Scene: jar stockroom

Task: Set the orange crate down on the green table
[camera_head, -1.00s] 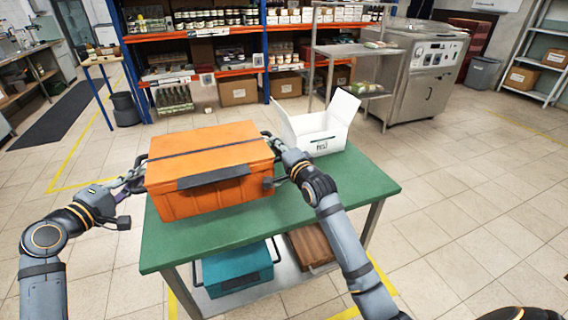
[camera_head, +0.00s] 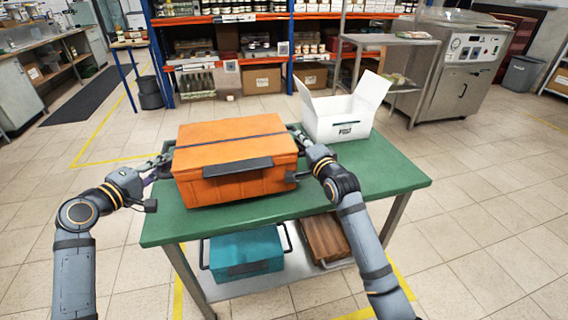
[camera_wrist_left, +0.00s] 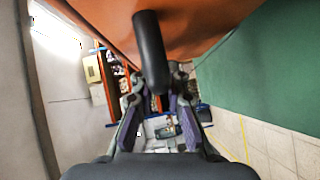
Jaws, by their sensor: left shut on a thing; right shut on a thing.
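The orange crate (camera_head: 232,149), lid closed, is level over the left part of the green table (camera_head: 390,180). Its underside is at or very close to the tabletop; I cannot tell if it touches. My left gripper (camera_head: 160,167) is shut at the crate's left side. In the left wrist view the left gripper (camera_wrist_left: 157,98) closes around a black bar handle (camera_wrist_left: 150,50) below the orange crate wall (camera_wrist_left: 205,22), with the green tabletop (camera_wrist_left: 270,75) to the right. My right gripper (camera_head: 299,138) is shut at the crate's right side; its fingertips are partly hidden.
An open white box (camera_head: 338,122) stands on the table behind and right of the crate. A teal crate (camera_head: 245,254) and a brown crate (camera_head: 325,238) sit on the lower shelf. The table's right part is clear. Stocked shelving (camera_head: 225,62) stands behind.

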